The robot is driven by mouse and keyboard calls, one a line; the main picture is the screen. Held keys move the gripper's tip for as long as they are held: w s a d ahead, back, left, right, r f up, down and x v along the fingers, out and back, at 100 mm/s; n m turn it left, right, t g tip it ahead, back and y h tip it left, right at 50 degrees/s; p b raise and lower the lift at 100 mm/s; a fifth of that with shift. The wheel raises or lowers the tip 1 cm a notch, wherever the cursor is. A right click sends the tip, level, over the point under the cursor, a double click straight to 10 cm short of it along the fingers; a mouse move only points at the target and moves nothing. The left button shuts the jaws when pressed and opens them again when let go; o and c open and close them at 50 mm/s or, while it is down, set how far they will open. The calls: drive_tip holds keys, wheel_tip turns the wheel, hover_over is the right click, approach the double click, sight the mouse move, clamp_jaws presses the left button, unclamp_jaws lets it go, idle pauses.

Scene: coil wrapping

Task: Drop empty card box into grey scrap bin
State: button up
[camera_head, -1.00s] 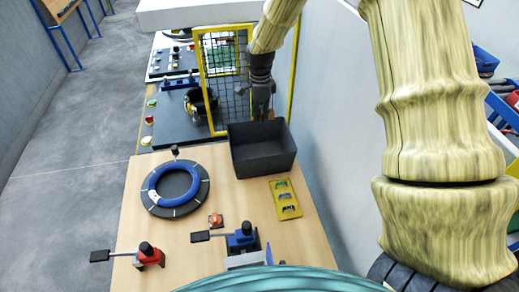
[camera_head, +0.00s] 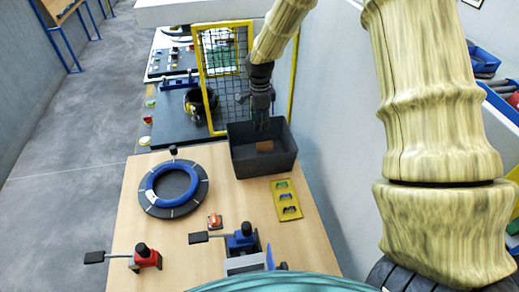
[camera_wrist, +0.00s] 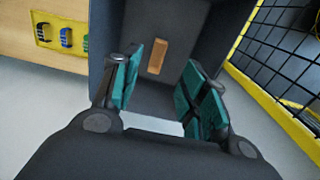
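The grey scrap bin (camera_head: 266,167) stands at the back right of the wooden table in the head view; its dark inner wall also shows in the wrist view (camera_wrist: 195,35). The card box (camera_head: 264,146) is a small brown piece inside the bin, and it shows in the wrist view (camera_wrist: 157,57) beyond my fingers, apart from them. My gripper (camera_head: 261,122) is over the bin's opening, pointing down. In the wrist view its two teal-padded fingers (camera_wrist: 160,92) are spread wide with nothing between them.
A blue ring on a dark round base (camera_head: 178,189) lies left of the bin. A yellow tray (camera_head: 286,200) lies in front of it. Red (camera_head: 146,257) and blue (camera_head: 241,239) clamps stand nearer. A yellow-framed mesh guard (camera_head: 226,75) rises behind the bin.

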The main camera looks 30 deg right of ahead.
wheel_tip(320, 180, up, 12)
idle(0.9)
idle(0.3)
